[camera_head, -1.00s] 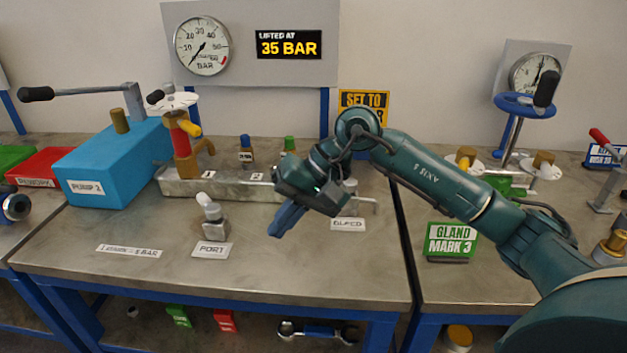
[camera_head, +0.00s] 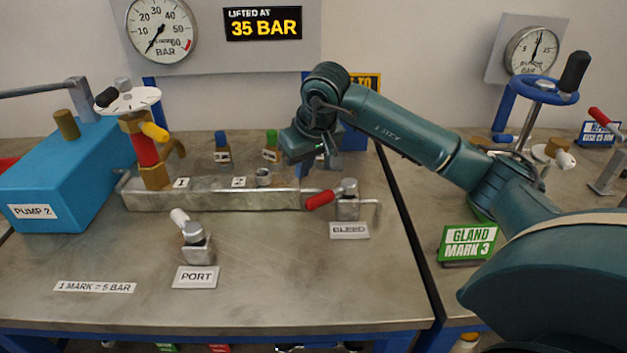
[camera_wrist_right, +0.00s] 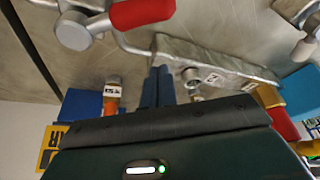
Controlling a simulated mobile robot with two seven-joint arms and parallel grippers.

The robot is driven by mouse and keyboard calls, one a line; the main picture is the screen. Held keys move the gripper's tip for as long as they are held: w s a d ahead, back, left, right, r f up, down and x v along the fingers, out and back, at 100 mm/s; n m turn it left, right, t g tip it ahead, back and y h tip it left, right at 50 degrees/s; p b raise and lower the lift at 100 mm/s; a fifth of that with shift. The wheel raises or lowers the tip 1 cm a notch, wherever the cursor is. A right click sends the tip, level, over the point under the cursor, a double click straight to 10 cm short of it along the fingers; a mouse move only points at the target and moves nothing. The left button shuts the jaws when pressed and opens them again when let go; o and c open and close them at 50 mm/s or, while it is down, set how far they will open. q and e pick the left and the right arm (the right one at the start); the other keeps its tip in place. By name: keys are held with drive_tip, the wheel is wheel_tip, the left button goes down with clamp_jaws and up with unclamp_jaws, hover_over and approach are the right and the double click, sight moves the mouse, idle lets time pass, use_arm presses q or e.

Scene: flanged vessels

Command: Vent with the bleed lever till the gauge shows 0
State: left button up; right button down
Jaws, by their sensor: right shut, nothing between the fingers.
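The bleed valve (camera_head: 348,203) stands at the front right of the steel manifold, behind its BLEED label (camera_head: 349,231). Its red-handled lever (camera_head: 320,199) points left, roughly along the manifold; the red handle also shows at the top of the right wrist view (camera_wrist_right: 142,12). The pressure gauge (camera_head: 160,30) hangs on the back panel, its needle pointing lower left, close to the 0 end. My right gripper (camera_head: 303,150) is above and behind the lever, apart from it. Its blue fingers (camera_wrist_right: 158,88) are shut and empty. My left gripper is out of view.
A port valve (camera_head: 195,243) stands front left of the manifold (camera_head: 220,198). Blue pump 2 (camera_head: 70,175) is at the left. A gland stand with a blue handwheel (camera_head: 530,88) and a green sign (camera_head: 467,243) are at the right.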

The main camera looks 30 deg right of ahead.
sight(329, 196)
use_arm(q)
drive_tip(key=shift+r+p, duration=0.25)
drive_tip(key=shift+p, duration=0.1)
use_arm(e)
drive_tip(key=shift+s+f, duration=0.45)
drive_tip(key=shift+s, duration=0.45)
drive_tip(key=shift+s+f, duration=0.45)
drive_tip(key=shift+s, duration=0.4)
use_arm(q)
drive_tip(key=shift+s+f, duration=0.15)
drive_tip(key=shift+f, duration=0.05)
use_arm(e)
drive_tip(key=shift+s, duration=0.1)
